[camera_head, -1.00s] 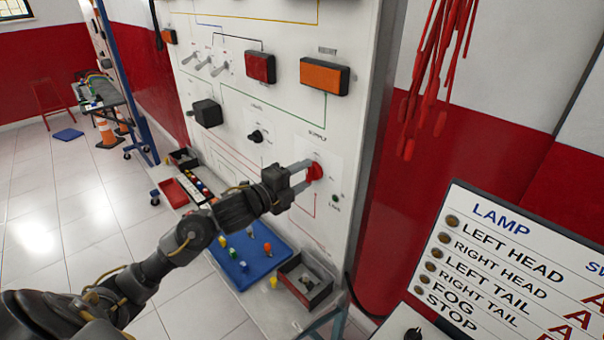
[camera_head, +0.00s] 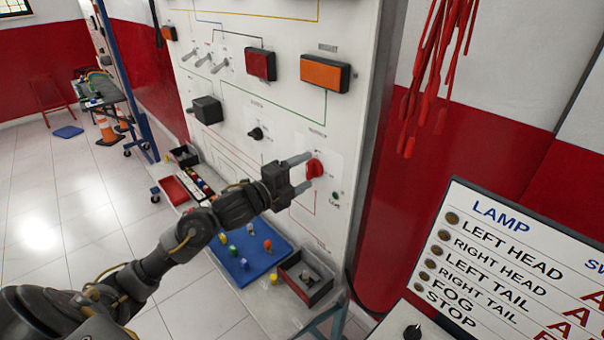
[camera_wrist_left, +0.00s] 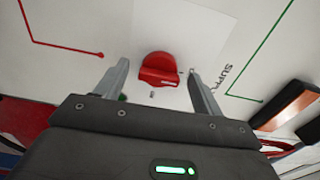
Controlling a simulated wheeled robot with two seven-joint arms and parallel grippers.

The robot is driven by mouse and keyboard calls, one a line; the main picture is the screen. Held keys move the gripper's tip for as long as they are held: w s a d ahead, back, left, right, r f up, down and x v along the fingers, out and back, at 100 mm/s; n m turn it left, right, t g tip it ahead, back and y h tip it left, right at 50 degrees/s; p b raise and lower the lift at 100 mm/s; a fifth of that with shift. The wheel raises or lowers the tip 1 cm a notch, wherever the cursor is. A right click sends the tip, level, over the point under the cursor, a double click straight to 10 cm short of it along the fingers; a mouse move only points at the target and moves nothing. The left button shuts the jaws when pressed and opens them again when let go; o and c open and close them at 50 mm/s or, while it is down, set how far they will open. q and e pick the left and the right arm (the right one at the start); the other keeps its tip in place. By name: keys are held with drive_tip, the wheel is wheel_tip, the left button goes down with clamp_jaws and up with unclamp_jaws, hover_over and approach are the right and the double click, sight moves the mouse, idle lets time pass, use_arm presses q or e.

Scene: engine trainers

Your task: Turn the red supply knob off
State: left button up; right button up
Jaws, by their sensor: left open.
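The red supply knob (camera_head: 315,168) sits on the white panel (camera_head: 290,110), below the printed supply label. In the left wrist view the red knob (camera_wrist_left: 161,69) lies ahead of and between my finger lines, its flat bar edge running roughly across the picture. My left gripper (camera_head: 305,172) is open, with its two grey fingers pointing at the panel just short of the knob; it also shows in the left wrist view (camera_wrist_left: 158,80). I see clear gaps on both sides of the knob, and nothing is between the fingers' pads. My right gripper is not in view.
A black knob (camera_head: 256,134) and an orange lamp (camera_head: 325,74) are on the panel nearby. A blue tray (camera_head: 240,275) and an open box (camera_head: 310,292) lie below my arm. A lamp chart board (camera_head: 500,250) stands at right.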

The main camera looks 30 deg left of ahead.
use_arm(q)
drive_tip(key=b+v, duration=0.3)
drive_tip(key=v, duration=0.7)
drive_tip(key=shift+s+a, duration=0.2)
drive_tip(key=shift+s, duration=0.15)
